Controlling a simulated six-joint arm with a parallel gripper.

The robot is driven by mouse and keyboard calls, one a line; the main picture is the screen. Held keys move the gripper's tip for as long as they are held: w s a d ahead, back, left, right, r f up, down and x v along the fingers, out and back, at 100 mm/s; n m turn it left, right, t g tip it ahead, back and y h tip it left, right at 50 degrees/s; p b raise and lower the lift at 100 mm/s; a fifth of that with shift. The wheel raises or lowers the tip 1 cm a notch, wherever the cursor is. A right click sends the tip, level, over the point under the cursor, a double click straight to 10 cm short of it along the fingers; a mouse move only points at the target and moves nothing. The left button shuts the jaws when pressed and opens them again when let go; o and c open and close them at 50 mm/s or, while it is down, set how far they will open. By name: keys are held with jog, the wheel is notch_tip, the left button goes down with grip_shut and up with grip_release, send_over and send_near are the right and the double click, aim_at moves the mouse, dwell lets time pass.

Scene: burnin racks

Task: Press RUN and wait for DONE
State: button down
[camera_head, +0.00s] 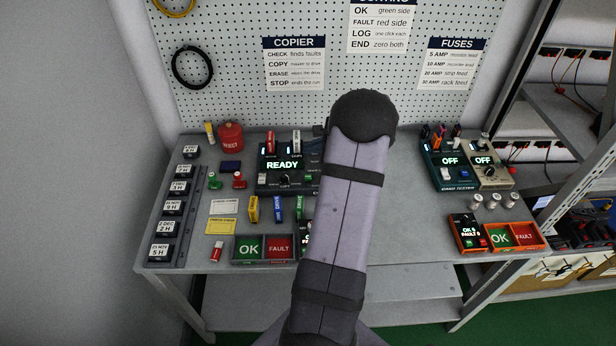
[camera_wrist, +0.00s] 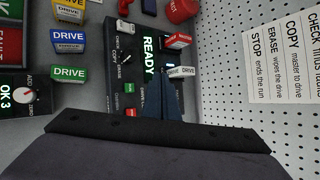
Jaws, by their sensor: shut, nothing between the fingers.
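The copier (camera_head: 262,180) is a dark box at the middle left of the bench. Its display (camera_head: 283,165) reads READY, and the same display shows in the wrist view (camera_wrist: 147,57). A red drive (camera_head: 270,142) and another drive stand in its top. In the wrist view its panel has a knob, a small green button (camera_wrist: 129,88) and a red button (camera_wrist: 131,112); their labels are too small to read. My gripper (camera_wrist: 166,92) is shut and empty, over the copier beside these buttons. Contact cannot be told. My arm hides the gripper in the head view.
Coloured drives (camera_head: 278,208) and an OK/FAULT tray (camera_head: 263,248) lie in front of the copier. A red REJECT pot (camera_head: 230,136) stands behind left. Two testers reading OFF (camera_head: 450,160) and an orange-edged tray (camera_head: 500,238) are at the right. A pegboard (camera_head: 235,60) rises behind.

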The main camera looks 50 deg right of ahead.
jog(key=b, duration=0.5)
send_over(311, 179)
notch_tip(311, 179, down, 8)
jog(key=shift+r, duration=0.2)
jog(key=shift+f+b, duration=0.55)
jog(key=shift+b, duration=0.2)
jog(key=shift+f, duration=0.15)
dwell(1.1)
jog(key=shift+f+b, duration=0.3)
jog(key=shift+b, duration=0.2)
jog(key=shift+f+b, duration=0.45)
jog(key=shift+b, duration=0.1)
dwell(0.7)
jog(key=shift+r, duration=0.1)
dwell(0.4)
jog(key=shift+r+p, duration=0.55)
jog(key=shift+r, duration=0.25)
jog(key=shift+r+p, duration=1.7)
jog(key=shift+r, duration=0.8)
